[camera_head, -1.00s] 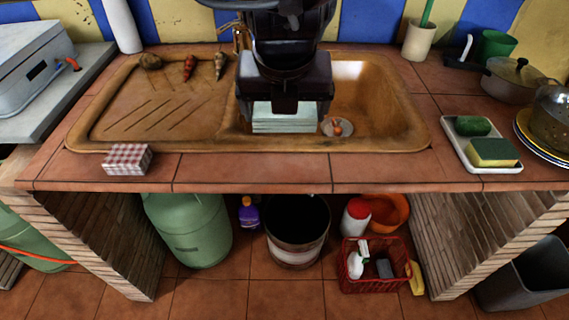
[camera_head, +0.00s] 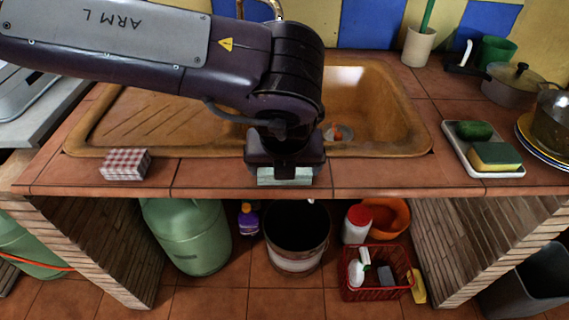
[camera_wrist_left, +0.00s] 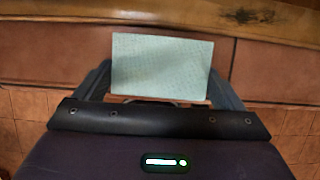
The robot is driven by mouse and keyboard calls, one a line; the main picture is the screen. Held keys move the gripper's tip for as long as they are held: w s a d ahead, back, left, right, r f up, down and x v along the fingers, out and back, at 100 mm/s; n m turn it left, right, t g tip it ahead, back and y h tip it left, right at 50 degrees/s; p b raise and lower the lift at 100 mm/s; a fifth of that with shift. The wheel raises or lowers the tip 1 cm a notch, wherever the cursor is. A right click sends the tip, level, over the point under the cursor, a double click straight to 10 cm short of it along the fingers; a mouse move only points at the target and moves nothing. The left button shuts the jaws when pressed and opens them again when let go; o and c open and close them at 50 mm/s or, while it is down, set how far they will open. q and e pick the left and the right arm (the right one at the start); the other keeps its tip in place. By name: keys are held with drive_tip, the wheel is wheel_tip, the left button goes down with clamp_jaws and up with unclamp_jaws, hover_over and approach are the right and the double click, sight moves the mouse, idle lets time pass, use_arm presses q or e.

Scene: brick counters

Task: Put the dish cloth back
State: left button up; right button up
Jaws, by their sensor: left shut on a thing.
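The dish cloth is a pale green, flat rectangular piece (camera_head: 285,176), in the head view at the counter's front edge below the sink. My left gripper (camera_head: 285,170) is shut on it, with its wrist above it. In the left wrist view the cloth (camera_wrist_left: 162,68) lies between the two fingers of the left gripper (camera_wrist_left: 162,85), flat side to the camera. I cannot tell whether it touches the counter tiles. My right gripper is not in view.
The brown sink (camera_head: 380,105) lies behind the gripper. A red checked folded item (camera_head: 126,164) is on the counter at left; a tray (camera_head: 460,150) with a sponge (camera_head: 495,156) is at right. Below are a bucket (camera_head: 297,240), a red basket (camera_head: 375,290) and a green gas cylinder (camera_head: 190,235).

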use_arm(q)
drive_tip(key=shift+f, duration=0.1)
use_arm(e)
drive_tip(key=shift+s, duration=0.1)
use_arm(q)
drive_tip(key=o, duration=0.6)
drive_tip(key=shift+r, duration=0.25)
drive_tip(key=p+v, duration=0.1)
drive_tip(key=v, duration=1)
drive_tip(key=shift+s+r, duration=0.15)
drive_tip(key=shift+r, duration=0.25)
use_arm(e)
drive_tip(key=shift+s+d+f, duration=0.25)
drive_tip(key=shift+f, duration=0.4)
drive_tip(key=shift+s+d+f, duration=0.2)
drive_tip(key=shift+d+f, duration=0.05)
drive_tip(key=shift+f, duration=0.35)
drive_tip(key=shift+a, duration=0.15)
